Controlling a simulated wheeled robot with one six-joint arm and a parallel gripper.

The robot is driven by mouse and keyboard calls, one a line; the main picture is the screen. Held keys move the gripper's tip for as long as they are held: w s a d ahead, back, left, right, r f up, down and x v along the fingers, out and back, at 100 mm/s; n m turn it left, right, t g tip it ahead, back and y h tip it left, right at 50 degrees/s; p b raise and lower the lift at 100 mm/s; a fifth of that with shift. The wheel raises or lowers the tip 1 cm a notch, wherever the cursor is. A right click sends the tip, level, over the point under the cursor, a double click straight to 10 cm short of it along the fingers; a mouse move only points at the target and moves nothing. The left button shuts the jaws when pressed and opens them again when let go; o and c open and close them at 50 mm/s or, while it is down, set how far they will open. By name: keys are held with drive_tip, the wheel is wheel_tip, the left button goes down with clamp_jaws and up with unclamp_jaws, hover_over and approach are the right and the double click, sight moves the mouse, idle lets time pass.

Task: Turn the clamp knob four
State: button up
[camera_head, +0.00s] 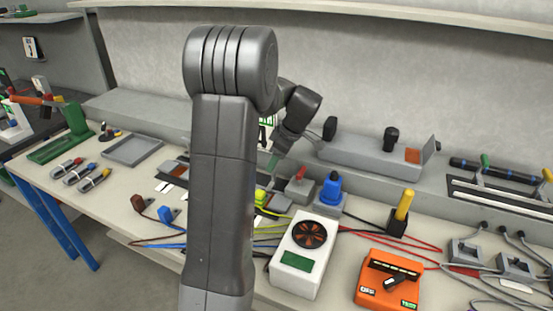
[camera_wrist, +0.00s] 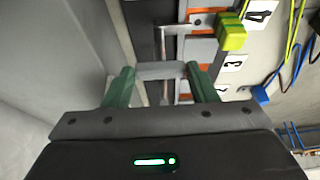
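The label 4 (camera_wrist: 258,12) is at the top of the wrist view. A yellow-green block (camera_wrist: 232,32) lies beside it, at the end of a thin grey rod, next to an orange piece (camera_wrist: 200,22). The yellow-green block also shows in the head view (camera_head: 261,198). I cannot make out which part is clamp knob four. My gripper (camera_wrist: 161,76) has its two green fingers wide apart, to the lower left of the yellow-green block. A grey flat piece (camera_wrist: 162,70) shows between the fingertips; I cannot tell whether they touch it. In the head view my arm hides much of this area.
Labels 3 (camera_wrist: 230,62) and 2 (camera_wrist: 220,88) follow below label 4. Yellow and blue cables run at the right. On the bench, a white fan box (camera_head: 297,262), an orange switch box (camera_head: 388,284) and a blue knob (camera_head: 331,188) stand right of my arm.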

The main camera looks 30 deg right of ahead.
drive_tip(key=o, duration=0.3)
drive_tip(key=shift+o, duration=0.2)
drive_tip(key=shift+r, duration=0.1)
drive_tip(key=v, duration=1.3)
drive_tip(key=shift+d+r, duration=0.25)
drive_tip(key=shift+f, duration=0.1)
drive_tip(key=x, duration=1.3)
drive_tip(key=shift+a+f, duration=0.25)
